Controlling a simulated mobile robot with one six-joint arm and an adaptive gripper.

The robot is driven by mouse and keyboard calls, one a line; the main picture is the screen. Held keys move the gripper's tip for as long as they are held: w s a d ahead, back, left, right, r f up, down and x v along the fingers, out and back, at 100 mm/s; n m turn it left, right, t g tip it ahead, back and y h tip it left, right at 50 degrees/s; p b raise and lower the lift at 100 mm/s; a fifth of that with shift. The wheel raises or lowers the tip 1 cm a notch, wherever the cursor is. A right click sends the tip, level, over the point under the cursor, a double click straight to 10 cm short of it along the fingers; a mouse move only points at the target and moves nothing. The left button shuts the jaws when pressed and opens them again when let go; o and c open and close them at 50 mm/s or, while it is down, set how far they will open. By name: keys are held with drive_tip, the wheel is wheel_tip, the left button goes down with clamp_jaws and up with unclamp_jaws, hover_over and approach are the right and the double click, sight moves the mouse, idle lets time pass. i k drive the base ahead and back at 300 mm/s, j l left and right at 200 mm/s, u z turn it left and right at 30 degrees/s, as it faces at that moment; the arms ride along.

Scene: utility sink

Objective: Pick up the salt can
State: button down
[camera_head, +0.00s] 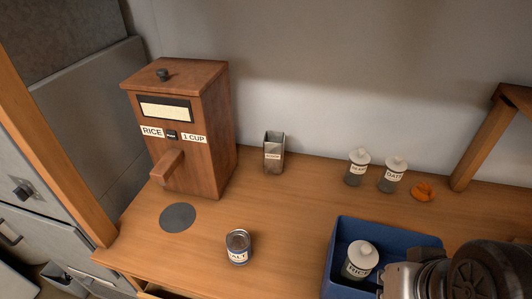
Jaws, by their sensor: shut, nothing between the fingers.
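The salt can (237,247) stands upright on the wooden counter, near its front edge. It is a small can with a dark top and a white and dark blue label whose visible letters read "ALT". Nothing touches it. Part of my arm shows at the bottom right corner, in front of the blue bin and well to the right of the can. My gripper's fingers do not show in this view.
A wooden rice dispenser (180,130) stands behind left of the can, with a dark round disc (178,217) before it. A blue bin (335,262) holds a rice jar (359,262). A small square container (273,152), two lidded jars (357,168) and an orange item (423,190) stand behind.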

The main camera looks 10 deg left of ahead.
sight(238, 241)
drive_tip(key=u, duration=1.2)
drive_tip(key=i+j+z, duration=0.15)
drive_tip(key=j+z, duration=0.25)
drive_tip(key=i+j+z, duration=0.1)
drive_tip(key=j+z, duration=0.75)
drive_tip(key=j, duration=0.2)
